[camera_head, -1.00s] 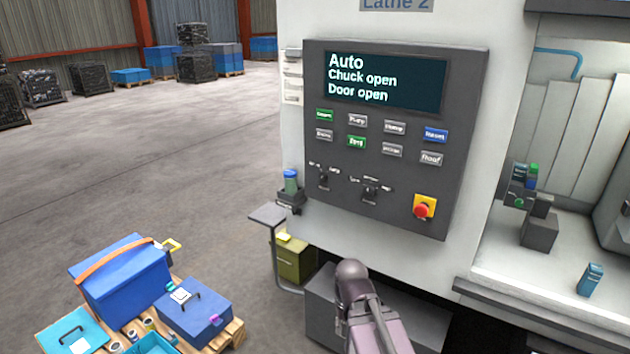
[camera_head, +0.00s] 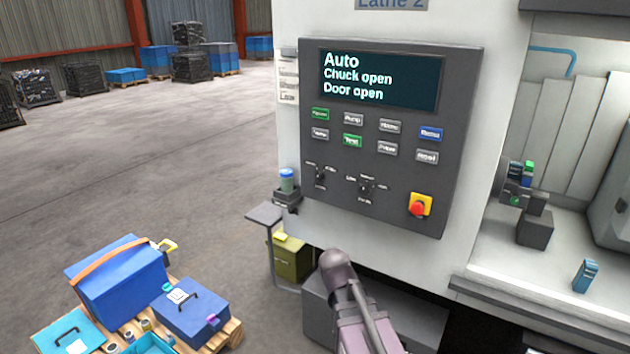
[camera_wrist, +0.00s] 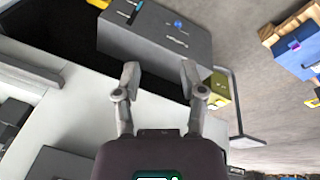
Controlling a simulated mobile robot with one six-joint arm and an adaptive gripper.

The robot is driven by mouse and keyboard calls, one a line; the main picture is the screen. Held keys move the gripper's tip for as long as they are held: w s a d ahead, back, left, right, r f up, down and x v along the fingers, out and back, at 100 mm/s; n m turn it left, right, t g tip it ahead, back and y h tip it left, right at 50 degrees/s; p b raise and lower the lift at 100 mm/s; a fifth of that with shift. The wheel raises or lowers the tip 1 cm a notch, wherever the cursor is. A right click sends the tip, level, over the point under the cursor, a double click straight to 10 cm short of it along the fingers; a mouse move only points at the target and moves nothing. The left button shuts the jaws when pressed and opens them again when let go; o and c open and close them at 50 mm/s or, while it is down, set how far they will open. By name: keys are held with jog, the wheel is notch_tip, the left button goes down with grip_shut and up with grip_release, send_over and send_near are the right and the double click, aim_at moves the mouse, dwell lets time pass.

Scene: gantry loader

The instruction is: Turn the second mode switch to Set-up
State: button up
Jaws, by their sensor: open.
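The Lathe 2 control panel (camera_head: 460,130) is dark grey, with a screen (camera_head: 380,80) reading Auto, Chuck open, Door open. Two small black rotary switches sit low on it. The first mode switch (camera_head: 320,178) is at left. The second mode switch (camera_head: 366,188) is to its right, and its labels are too small to read. My gripper (camera_wrist: 158,82) shows in the wrist view, fingers apart and nothing between them. It is upside down to the scene there and touches no switch. In the head view only my arm shows, below the panel.
A red emergency stop on a yellow plate (camera_head: 419,206) is right of the switches. A small side shelf (camera_head: 264,213) and a blue-capped bottle (camera_head: 287,180) stand left of the panel. A grey cabinet (camera_wrist: 155,38) lies below. Blue toolboxes (camera_head: 118,280) stand at lower left.

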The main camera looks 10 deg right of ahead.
jog(key=w+d+r+m+t+h, duration=0.1)
jog(key=w+r+m+t+h, duration=0.2)
jog(key=w, duration=0.7)
jog(key=m+t+h, duration=0.6)
jog(key=m+t, duration=0.2)
jog(key=t, duration=0.2)
send_near(316, 179)
jog(key=shift+a+v, duration=0.2)
jog(key=shift+v, duration=2.05)
jog(key=shift+w+r+m, duration=0.15)
jog(key=shift+w+m, duration=0.05)
jog(key=shift+m, duration=0.1)
jog(key=x, duration=1.3)
jog(key=shift+w+d, duration=0.1)
jog(key=shift+d, duration=0.4)
jog(key=shift+g+h, duration=0.3)
grip_shut()
